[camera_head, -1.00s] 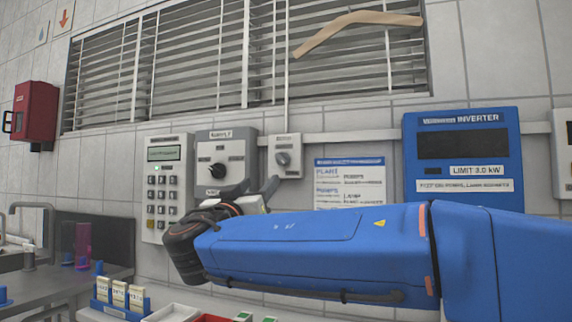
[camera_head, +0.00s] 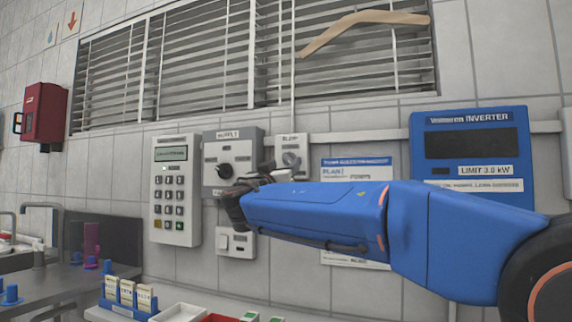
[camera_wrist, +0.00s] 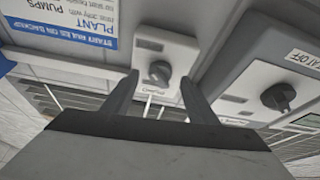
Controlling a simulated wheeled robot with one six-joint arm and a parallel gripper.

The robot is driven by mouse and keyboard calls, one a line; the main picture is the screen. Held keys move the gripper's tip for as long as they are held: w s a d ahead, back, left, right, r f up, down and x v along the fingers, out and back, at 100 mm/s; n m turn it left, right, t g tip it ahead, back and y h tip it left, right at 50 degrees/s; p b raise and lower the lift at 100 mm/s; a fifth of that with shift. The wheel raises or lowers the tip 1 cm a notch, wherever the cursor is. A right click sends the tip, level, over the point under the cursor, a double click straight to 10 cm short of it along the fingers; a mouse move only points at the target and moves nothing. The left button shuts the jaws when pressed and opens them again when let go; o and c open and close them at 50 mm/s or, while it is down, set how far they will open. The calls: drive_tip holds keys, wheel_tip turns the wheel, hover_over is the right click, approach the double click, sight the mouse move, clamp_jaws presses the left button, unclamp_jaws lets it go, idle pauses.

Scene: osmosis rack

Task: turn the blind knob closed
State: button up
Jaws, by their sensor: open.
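The blind knob (camera_head: 290,159) is a small grey knob on a light box (camera_head: 292,141) under the window blind (camera_head: 250,55). In the wrist view, which looks upside down, the blind knob (camera_wrist: 160,71) shows between the tips of my gripper (camera_wrist: 158,82). The two fingers are apart, one to each side of it in the picture, with nothing gripped. Contact with the knob cannot be made out. In the head view my gripper (camera_head: 268,174) is just below and left of the knob box, partly hidden by my wrist.
The supply panel with a larger black knob (camera_head: 225,171) is close on the left; that knob (camera_wrist: 278,96) also shows in the wrist view. A keypad (camera_head: 176,190) hangs farther left. A paper notice (camera_head: 355,170) and blue inverter (camera_head: 470,150) are on the right. Trays stand below.

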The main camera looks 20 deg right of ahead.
sight(288, 159)
drive_tip(key=shift+x, duration=1.25)
drive_tip(key=shift+c, duration=0.3)
drive_tip(key=c, duration=1)
